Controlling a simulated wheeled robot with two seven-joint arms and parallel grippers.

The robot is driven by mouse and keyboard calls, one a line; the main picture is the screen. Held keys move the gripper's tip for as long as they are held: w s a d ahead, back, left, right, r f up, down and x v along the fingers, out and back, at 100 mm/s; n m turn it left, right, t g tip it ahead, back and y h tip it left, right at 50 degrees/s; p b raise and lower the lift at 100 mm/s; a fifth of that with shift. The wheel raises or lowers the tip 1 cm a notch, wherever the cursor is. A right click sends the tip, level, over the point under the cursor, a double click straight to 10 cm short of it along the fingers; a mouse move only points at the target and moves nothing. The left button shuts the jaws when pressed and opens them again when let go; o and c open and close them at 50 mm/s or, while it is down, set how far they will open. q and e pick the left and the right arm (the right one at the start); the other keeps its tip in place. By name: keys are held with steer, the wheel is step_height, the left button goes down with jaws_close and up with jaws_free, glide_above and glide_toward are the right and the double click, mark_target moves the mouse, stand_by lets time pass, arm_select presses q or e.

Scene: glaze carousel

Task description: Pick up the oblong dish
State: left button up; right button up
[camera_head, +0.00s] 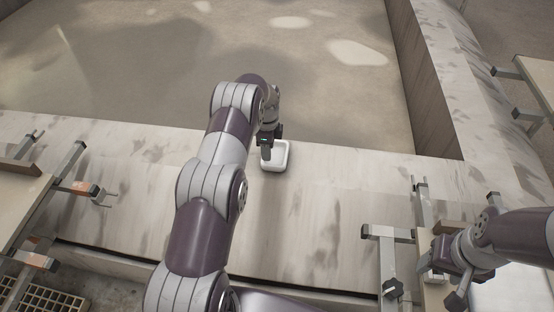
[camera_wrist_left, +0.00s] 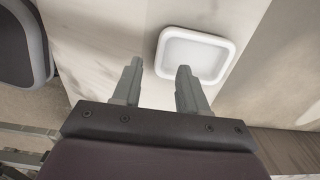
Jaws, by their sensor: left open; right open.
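The oblong dish (camera_head: 276,157) is white with a raised rim and rounded corners. It lies on the pale, stained ledge (camera_head: 330,215), close to the ledge's far edge. In the left wrist view the dish (camera_wrist_left: 196,54) is beyond the fingertips, towards the right. My left gripper (camera_head: 268,148) is above the dish and hides part of its left side. Its two fingers (camera_wrist_left: 159,68) are apart with nothing between them; the right fingertip overlaps the dish's near rim in the picture. My right gripper (camera_head: 437,277) is at the lower right, far from the dish, its fingers hard to make out.
Metal clamps (camera_head: 98,192) stand at the left, and further clamps (camera_head: 387,236) at the right beside my right gripper. Beyond the ledge is a broad sandy-coloured surface (camera_head: 150,60), bounded at the right by a low wall (camera_head: 420,75). The ledge around the dish is clear.

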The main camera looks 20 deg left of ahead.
mark_target(268, 165)
arm_select(q)
step_height(268, 165, down, 7)
steer(key=shift+f+b, duration=0.2)
steer(key=shift+b, duration=0.9)
steer(key=shift+w+f, duration=0.1)
steer(key=shift+f, duration=0.3)
steer(key=shift+r, duration=0.1)
jaws_close()
